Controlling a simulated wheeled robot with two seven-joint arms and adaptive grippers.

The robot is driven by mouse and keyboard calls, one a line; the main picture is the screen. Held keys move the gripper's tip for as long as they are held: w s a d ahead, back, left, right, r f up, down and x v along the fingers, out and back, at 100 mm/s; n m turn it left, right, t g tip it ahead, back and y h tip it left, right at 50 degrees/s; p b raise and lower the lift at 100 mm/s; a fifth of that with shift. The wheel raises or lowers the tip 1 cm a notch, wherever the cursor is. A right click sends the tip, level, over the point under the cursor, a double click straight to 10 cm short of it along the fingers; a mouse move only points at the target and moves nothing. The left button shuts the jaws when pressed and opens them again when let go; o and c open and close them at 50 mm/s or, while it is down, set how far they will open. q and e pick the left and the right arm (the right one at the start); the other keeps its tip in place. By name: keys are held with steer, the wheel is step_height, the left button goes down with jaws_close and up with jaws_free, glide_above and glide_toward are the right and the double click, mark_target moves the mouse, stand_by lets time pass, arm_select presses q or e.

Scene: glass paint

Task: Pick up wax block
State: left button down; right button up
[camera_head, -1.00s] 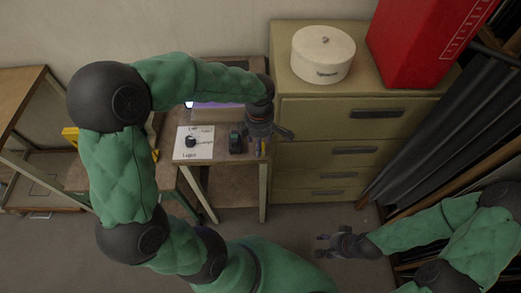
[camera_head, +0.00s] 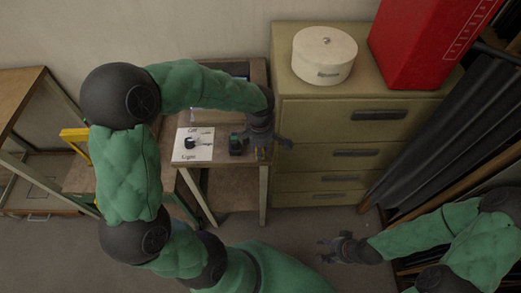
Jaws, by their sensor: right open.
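I cannot make out a wax block for certain. Small yellow-orange pieces (camera_head: 260,154) lie at the right front of the small table (camera_head: 228,180), right under my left gripper (camera_head: 268,145). That gripper points down over the table's right edge, with one dark finger sticking out to the right. Its other fingertip is hard to see, and I cannot tell whether it holds anything. A dark boxy item (camera_head: 236,145) stands just left of it. My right gripper (camera_head: 324,250) is open and empty, low over the floor, away from the table.
A white sheet with lettering (camera_head: 191,155) lies on the table, with a small black item (camera_head: 190,142) on it. A drawer cabinet (camera_head: 335,120) stands close right, bearing a round white box (camera_head: 324,55) and a red container (camera_head: 420,40). Dark rolls (camera_head: 440,140) lean at right.

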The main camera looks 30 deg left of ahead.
arm_select(q)
steer(key=shift+r, duration=0.1)
steer(key=shift+r, duration=0.55)
step_height(320, 180, up, 2)
steer(key=shift+r+p, duration=0.1)
steer(key=shift+p, duration=0.45)
steer(key=s+d+r+p, duration=0.4)
steer(key=s+d+r, duration=0.3)
steer(key=s+r, duration=0.2)
steer(key=s, duration=0.2)
steer(key=shift+s+d+r, duration=0.25)
steer(key=shift+s+d, duration=0.05)
steer(key=shift+s, duration=0.1)
